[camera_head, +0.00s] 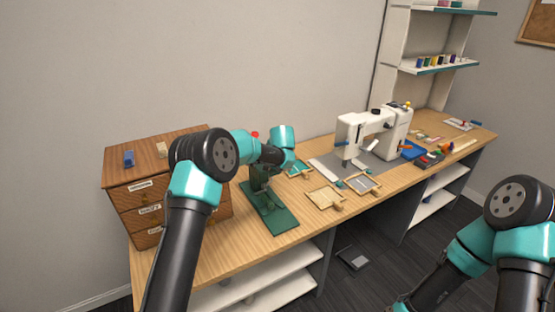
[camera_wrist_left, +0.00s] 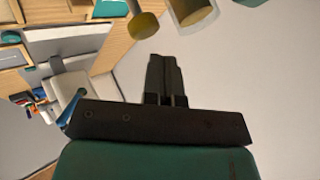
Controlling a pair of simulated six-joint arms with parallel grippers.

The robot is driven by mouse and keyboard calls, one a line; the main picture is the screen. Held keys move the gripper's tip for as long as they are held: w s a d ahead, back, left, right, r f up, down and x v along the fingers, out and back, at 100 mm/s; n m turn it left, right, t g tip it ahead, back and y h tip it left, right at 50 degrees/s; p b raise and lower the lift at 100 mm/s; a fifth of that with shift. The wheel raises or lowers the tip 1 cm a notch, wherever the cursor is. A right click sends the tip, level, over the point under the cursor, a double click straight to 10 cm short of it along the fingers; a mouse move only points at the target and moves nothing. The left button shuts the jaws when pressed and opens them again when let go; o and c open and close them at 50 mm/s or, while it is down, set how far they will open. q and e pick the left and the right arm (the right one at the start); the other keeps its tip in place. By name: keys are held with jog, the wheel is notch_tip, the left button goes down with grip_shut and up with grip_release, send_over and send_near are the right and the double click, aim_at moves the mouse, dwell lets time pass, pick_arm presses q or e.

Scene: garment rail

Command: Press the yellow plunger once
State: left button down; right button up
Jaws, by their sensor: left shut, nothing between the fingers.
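In the left wrist view a yellow cylinder (camera_wrist_left: 192,10) with a paler sleeve shows at the top edge, cut off by the frame; it looks like the plunger. I cannot make it out in the head view, where my left arm covers part of the green press stand. My left gripper (camera_wrist_left: 164,60) is shut and empty, its dark fingertips a little below the cylinder in that picture; I cannot tell the true gap. In the head view my left wrist hangs over the green base plate (camera_head: 283,221). My right gripper is out of the picture.
A wooden drawer box (camera_head: 118,174) stands left of my left arm. A gold round knob (camera_wrist_left: 143,26) is close to my left fingers. Small framed trays (camera_head: 324,197) and a white sewing machine (camera_head: 385,130) stand to the right on the bench (camera_head: 222,262).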

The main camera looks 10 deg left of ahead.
pick_arm(q)
jog(key=shift+f, duration=0.2)
dwell(0.4)
jog(key=shift+f, duration=0.2)
jog(key=shift+f, duration=0.9)
dwell(1.2)
jog(key=shift+r, duration=1.3)
jog(key=shift+r, duration=2.55)
